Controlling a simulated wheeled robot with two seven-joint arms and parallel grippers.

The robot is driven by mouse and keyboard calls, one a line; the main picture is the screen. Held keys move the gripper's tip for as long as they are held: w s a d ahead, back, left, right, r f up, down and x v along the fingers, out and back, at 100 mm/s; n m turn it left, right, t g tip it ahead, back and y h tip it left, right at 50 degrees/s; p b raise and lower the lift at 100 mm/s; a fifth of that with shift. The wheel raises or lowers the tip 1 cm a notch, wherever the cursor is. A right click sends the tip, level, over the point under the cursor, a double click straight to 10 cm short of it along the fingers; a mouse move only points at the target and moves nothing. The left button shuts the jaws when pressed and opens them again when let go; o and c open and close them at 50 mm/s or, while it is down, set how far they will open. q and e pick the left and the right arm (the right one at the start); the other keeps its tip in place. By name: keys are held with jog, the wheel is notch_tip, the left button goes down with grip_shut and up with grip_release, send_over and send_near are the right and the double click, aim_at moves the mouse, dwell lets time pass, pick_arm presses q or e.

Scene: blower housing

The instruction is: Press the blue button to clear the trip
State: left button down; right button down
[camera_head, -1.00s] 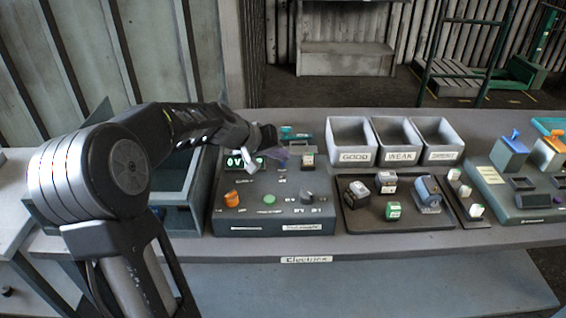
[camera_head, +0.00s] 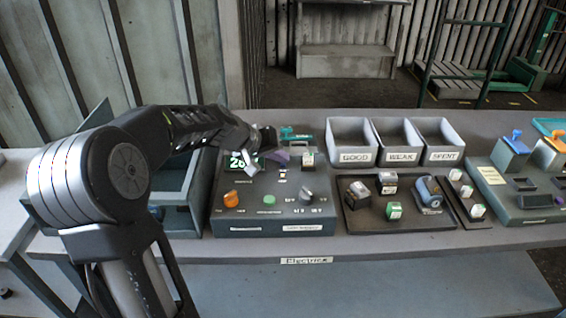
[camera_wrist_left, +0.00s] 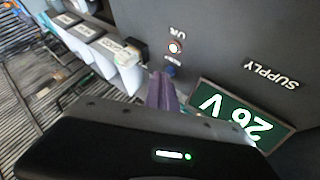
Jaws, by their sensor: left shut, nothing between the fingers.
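The supply panel (camera_head: 262,222) is a dark sloped box on the table, with a lit green display (camera_head: 243,164) that also shows in the left wrist view (camera_wrist_left: 240,110), reading 26 V there. My left gripper (camera_head: 278,156) is shut and empty over the panel's upper part. Its purple fingertips (camera_wrist_left: 161,92) show in the left wrist view close to a small blue button (camera_wrist_left: 170,70). I cannot tell whether they touch it. In the head view I cannot make out the blue button. My right gripper is not in view.
A parts tray (camera_head: 440,237) and grey bins (camera_head: 352,133) stand to the right.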

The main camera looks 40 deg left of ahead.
aim_at(280, 167)
pick_arm(q)
jog(key=shift+r+p, duration=0.5)
jog(key=shift+r, duration=0.35)
jog(key=shift+r+p, duration=1.7)
jog(key=shift+r, duration=0.75)
